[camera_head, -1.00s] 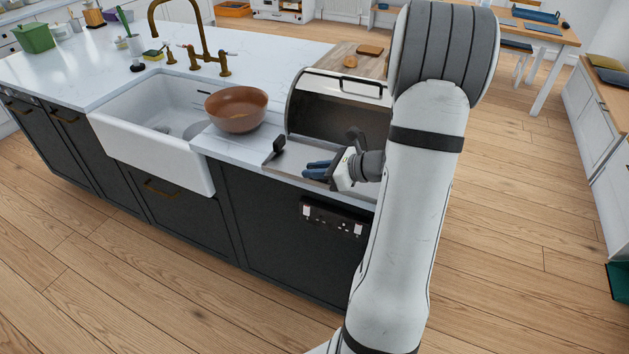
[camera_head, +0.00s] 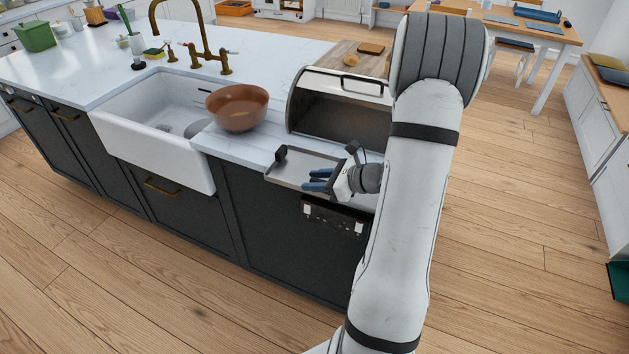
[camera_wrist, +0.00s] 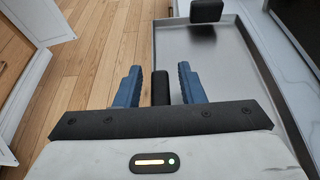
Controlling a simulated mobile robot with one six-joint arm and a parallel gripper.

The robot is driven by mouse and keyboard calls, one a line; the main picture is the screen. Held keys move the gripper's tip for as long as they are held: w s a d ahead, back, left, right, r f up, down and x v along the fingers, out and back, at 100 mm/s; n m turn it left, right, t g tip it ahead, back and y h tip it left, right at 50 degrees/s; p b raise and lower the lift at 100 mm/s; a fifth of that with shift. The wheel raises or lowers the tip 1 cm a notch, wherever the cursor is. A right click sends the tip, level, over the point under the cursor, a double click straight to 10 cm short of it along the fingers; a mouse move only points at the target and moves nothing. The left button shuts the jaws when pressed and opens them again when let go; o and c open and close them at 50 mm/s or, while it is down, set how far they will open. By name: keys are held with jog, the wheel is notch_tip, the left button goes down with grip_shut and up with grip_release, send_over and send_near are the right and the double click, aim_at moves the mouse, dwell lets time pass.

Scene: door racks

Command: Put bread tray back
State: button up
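The bread tray (camera_head: 300,160) is a shallow grey metal tray in front of the open bread box (camera_head: 345,112), sticking out over the counter's front edge. Its black end handle (camera_head: 281,153) stands at the left; the handle is at the top of the wrist view (camera_wrist: 206,10). My gripper (camera_head: 308,180) reaches over the tray's front part from the right. My arm hides the tray's right end.
A brown bowl (camera_head: 237,107) stands on the counter left of the box, beside the white sink (camera_head: 150,130). A wooden board (camera_head: 350,60) lies behind the box. A socket panel (camera_head: 333,215) is on the cabinet front below the tray. The floor in front is clear.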

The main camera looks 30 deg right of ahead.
dwell(0.4)
jog(key=b+v, duration=0.1)
jog(key=v, duration=0.6)
jog(key=shift+s+f, duration=0.15)
jog(key=shift+s, duration=0.1)
jog(key=s+a+r+n+g+h, duration=0.1)
jog(key=s+a+r+n+g, duration=0.1)
jog(key=s+a+n+g, duration=0.4)
jog(key=s+a+r+n+g+h, duration=0.1)
jog(key=s+a+r+n+g, duration=0.15)
jog(key=a+n, duration=0.65)
jog(key=s+a+r+n+h, duration=0.1)
jog(key=s+n+h, duration=0.1)
jog(key=n, duration=0.2)
jog(key=s+a+r+n+h, duration=0.1)
jog(key=r+n+h, duration=0.1)
jog(key=n, duration=0.2)
jog(key=s+a+r+n+h, duration=0.1)
jog(key=s+n+h, duration=0.1)
jog(key=n, duration=0.1)
jog(key=shift+s+a+r+n+t, duration=0.1)
jog(key=shift+s+r+n+t, duration=0.2)
jog(key=shift+r+n, duration=0.1)
jog(key=shift+s+a+r+n+t+h, duration=0.1)
jog(key=shift+a+r+n+t+h, duration=0.15)
jog(key=shift+r+n+h, duration=0.25)
jog(key=shift+f, duration=0.15)
jog(key=shift+d, duration=0.15)
